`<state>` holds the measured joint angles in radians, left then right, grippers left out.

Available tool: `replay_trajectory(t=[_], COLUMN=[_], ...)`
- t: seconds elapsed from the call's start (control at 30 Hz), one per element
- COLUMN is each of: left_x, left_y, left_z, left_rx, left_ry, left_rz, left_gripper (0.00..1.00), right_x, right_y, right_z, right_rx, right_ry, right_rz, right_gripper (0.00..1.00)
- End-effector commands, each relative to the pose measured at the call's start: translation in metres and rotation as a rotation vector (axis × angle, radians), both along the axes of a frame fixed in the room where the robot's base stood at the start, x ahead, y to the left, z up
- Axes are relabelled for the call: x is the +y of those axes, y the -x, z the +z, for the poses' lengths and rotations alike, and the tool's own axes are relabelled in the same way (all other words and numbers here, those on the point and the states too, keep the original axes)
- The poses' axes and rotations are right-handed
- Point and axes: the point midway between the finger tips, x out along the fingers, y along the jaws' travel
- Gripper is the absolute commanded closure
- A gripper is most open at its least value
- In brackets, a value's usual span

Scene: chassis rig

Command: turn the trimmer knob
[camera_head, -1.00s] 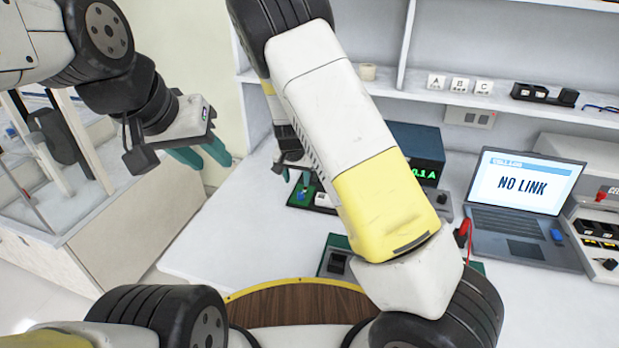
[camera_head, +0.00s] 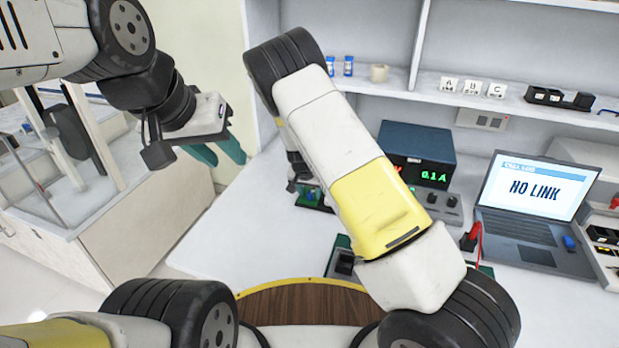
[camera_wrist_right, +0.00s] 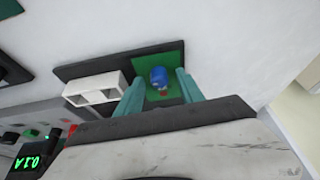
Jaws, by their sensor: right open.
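The trimmer knob (camera_wrist_right: 158,77) is a blue round knob on a green board (camera_wrist_right: 172,62) with a dark base, seen in the right wrist view. My right gripper (camera_wrist_right: 158,88) is open. Its two teal fingers show on either side of the knob in that view; I cannot tell whether they touch it. In the head view the board (camera_head: 309,196) is partly hidden by my right arm, and the knob cannot be made out clearly. My left gripper (camera_head: 217,153) is open and empty, raised at the left, away from the board.
A white two-opening block (camera_wrist_right: 97,93) sits beside the green board. A power supply (camera_head: 417,152) reading 0.1 A and a laptop (camera_head: 536,200) showing NO LINK stand to the right. Another small device (camera_head: 343,262) lies nearer. The white bench left of the board is clear.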

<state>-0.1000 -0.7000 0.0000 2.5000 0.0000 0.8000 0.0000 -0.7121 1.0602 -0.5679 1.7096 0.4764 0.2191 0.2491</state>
Motion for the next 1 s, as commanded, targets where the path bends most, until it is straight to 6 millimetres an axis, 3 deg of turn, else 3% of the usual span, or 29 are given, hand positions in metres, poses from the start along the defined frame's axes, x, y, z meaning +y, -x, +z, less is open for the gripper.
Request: replay_trajectory(t=[0.07,0.3,1.0], left_x=[0.0000,0.0000,0.0000], left_y=[0.0000,0.0000,0.0000], left_z=[0.0000,0.0000,0.0000], left_rx=[0.000,0.000,0.000], left_ry=[0.000,0.000,0.000], left_rz=[0.000,0.000,0.000], left_gripper=[0.64,0.64,0.64], right_x=[0.0000,0.0001,-0.0010], right_y=[0.0001,0.0002,0.0008], right_z=[0.0002,0.0003,0.0004], right_rx=[0.000,0.000,0.001], right_ry=[0.000,0.000,0.000], right_rz=[0.000,0.000,0.211], right_gripper=[0.55,1.00,1.00])
